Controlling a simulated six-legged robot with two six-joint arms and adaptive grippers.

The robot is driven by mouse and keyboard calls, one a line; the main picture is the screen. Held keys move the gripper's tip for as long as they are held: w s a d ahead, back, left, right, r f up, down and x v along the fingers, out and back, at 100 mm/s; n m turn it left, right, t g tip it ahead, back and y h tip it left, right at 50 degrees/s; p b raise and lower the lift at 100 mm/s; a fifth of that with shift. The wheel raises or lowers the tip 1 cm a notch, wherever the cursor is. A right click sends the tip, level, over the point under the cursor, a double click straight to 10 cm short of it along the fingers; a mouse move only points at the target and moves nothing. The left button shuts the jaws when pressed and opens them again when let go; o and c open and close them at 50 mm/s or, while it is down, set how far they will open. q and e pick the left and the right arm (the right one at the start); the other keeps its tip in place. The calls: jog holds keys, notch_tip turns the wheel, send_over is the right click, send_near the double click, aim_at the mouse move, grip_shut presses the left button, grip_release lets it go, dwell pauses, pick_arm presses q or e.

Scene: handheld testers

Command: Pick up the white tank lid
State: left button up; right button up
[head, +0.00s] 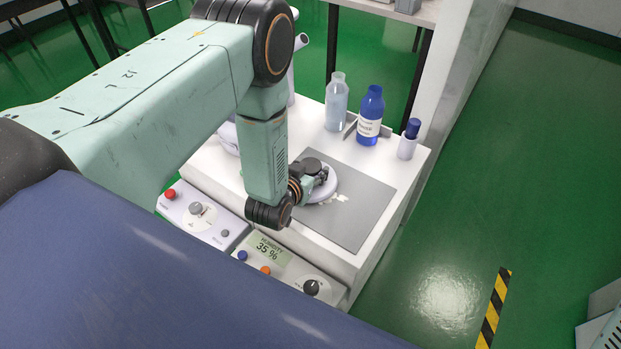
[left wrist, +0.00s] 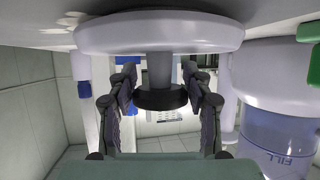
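The white tank lid (head: 325,192) is a round disc on the grey mat (head: 362,205), partly hidden by my left gripper (head: 312,178) in the head view. In the left wrist view, the lid (left wrist: 205,32) shows as a wide white disc with a grey stem and a dark round knob (left wrist: 160,98). My left gripper's two fingers (left wrist: 160,85) are on either side of the stem and knob. Gaps show between the fingers and the stem, so the gripper is open around it. My right gripper is not in view.
A clear bottle (head: 336,105), a blue bottle (head: 370,115) and a small blue-capped bottle (head: 408,140) stand at the mat's far side. Two control panels, one reading humidity 35 % (head: 268,250), line the near edge. A tank marked FILL (left wrist: 285,135) is close on the right in the wrist view.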

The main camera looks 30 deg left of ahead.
pick_arm(q)
jog(key=c, duration=0.6)
jog(key=shift+r, duration=0.1)
